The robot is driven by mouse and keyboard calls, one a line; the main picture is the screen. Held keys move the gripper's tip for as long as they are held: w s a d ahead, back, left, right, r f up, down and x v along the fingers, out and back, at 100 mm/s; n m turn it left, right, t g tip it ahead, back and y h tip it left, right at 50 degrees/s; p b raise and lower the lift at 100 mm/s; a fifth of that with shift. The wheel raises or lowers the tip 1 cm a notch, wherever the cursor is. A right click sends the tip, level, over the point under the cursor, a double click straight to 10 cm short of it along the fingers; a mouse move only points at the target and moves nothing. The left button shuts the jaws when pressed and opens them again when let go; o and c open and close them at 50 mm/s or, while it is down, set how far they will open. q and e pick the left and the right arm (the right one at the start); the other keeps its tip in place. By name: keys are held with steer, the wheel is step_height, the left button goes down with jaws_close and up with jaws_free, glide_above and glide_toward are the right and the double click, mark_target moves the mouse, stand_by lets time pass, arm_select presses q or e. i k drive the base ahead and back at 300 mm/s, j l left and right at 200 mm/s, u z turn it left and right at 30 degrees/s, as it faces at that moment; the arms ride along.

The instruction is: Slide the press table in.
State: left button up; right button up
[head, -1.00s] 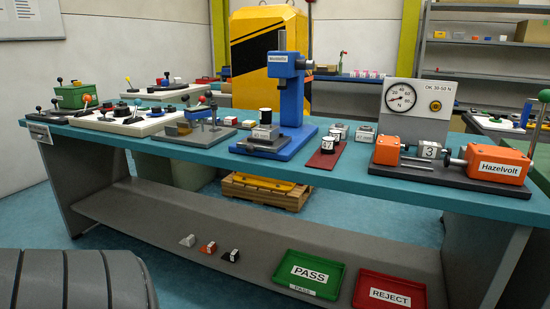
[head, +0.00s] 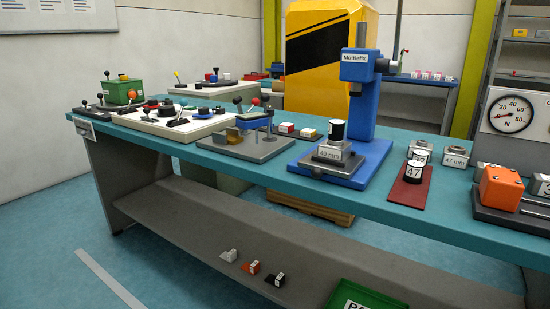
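The blue press (head: 362,110) stands on the bench, its column upright and its head (head: 357,67) overhanging the front. Its table appears to be the grey plate (head: 330,165) on the blue base, in front of the column. A metal block (head: 333,150) with a "mm" label sits on this plate. A black cylinder with a white top (head: 336,130) stands upright on the block. The plate appears to sit forward of the press head, with a gap between head and cylinder. Neither of my grippers is in view.
The teal bench (head: 250,180) also holds a grey fixture (head: 245,143) left of the press and a red strip (head: 409,190) with a "47" cylinder (head: 413,171) right of it. An orange block (head: 500,187) stands further right. Open floor (head: 60,250) lies left of the bench.

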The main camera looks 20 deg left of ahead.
mark_target(318, 165)
steer(key=i+j+u, duration=0.1)
steer(key=i+j, duration=0.2)
steer(key=i, duration=0.15)
steer(key=i+j+u, duration=0.15)
steer(key=i, duration=0.3)
